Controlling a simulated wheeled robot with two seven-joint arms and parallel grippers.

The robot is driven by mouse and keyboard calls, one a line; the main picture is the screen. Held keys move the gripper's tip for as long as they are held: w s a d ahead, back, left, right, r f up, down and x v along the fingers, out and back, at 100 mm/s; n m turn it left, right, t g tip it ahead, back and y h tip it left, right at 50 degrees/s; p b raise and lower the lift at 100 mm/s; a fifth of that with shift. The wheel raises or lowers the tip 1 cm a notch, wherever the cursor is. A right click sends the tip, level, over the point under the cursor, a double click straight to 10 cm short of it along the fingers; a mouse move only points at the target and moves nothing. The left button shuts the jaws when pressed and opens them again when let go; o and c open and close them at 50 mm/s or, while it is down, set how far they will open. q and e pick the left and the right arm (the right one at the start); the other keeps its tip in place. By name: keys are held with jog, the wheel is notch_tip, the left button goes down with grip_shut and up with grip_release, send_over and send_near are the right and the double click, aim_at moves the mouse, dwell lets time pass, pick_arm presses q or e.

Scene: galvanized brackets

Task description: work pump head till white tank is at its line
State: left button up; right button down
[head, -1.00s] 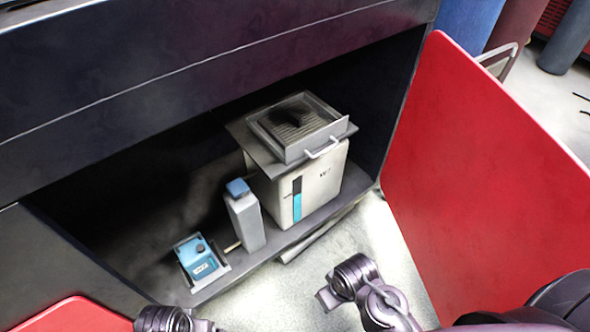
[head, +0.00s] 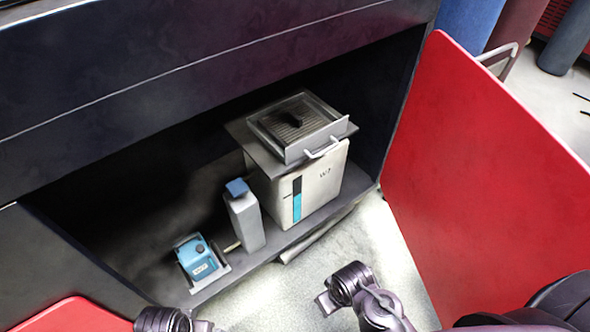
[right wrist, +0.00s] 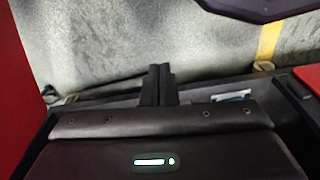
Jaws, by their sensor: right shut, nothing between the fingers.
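The white tank (head: 321,190) stands on the low shelf inside the dark cabinet. Its front has an upright gauge strip (head: 297,198), dark above and teal below. I cannot make out a separate line mark. A slim grey container with a blue pump head (head: 237,187) on top stands upright to its left. My right gripper (right wrist: 158,85) shows in the right wrist view, fingers together and empty. In the head view my right arm is at the bottom, in front of the shelf and apart from the pump head. Only a bit of my left arm shows at the bottom edge; its fingers are out of sight.
A handled metal tray (head: 316,153) with a grille and a dark object lies on the tank top. A blue box (head: 198,258) sits in a small holder left of the pump. A red door panel (head: 480,170) stands at the right. Floor before the shelf is clear.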

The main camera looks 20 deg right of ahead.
jog(key=shift+f, duration=1.6)
